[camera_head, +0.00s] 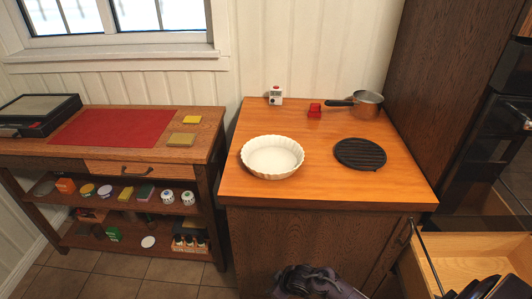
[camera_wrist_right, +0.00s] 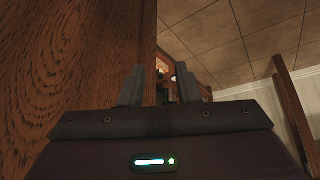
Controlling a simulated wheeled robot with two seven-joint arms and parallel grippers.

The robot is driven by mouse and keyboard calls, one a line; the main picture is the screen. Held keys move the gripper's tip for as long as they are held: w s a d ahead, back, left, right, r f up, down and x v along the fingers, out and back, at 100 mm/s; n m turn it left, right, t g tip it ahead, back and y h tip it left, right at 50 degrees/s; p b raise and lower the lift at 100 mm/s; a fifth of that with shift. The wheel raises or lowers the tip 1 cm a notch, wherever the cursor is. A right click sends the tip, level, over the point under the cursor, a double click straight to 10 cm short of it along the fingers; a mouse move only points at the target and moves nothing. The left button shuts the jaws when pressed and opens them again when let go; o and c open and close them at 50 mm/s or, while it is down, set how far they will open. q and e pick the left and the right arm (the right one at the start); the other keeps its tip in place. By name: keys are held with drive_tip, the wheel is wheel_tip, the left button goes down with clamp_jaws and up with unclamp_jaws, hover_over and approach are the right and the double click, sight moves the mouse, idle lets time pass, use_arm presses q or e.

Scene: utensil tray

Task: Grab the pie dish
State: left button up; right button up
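The pie dish (camera_head: 272,157) is white with a fluted rim. In the head view it stands upright and empty on the left part of the wooden cabinet top (camera_head: 330,190). Nothing touches it from above. My right gripper (camera_wrist_right: 158,76) shows in the right wrist view with its two grey fingers apart and nothing between them. Purple and dark parts of my arms show at the bottom edge of the head view, but no fingers of my left gripper can be seen.
A black round trivet (camera_head: 360,154) lies right of the dish. A saucepan (camera_head: 367,104), a red object (camera_head: 314,111) and a white timer (camera_head: 276,96) stand behind. An open drawer (camera_head: 470,250) juts out at lower right. A workbench (camera_head: 150,160) stands at left. The counter before the dish is clear.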

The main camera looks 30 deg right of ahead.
drive_tip(key=w+a+r+n+t+p, duration=0.1)
drive_tip(key=w+a+r+n+p, duration=0.2)
drive_tip(key=r, duration=1.3)
drive_tip(key=w+a+r+n+t, duration=0.1)
drive_tip(key=w+r+n+t, duration=0.35)
drive_tip(key=r, duration=1.15)
drive_tip(key=w+d+r+g, duration=0.3)
drive_tip(key=d+r+g, duration=0.2)
drive_tip(key=d+r, duration=0.6)
drive_tip(key=x, duration=0.2)
drive_tip(key=d+p+x, duration=0.1)
drive_tip(key=x, duration=0.2)
drive_tip(key=p+x, duration=0.1)
drive_tip(key=x, duration=0.2)
drive_tip(key=shift+s+d+f, duration=0.1)
drive_tip(key=shift+f, duration=0.4)
clamp_jaws()
drive_tip(key=shift+r, duration=0.15)
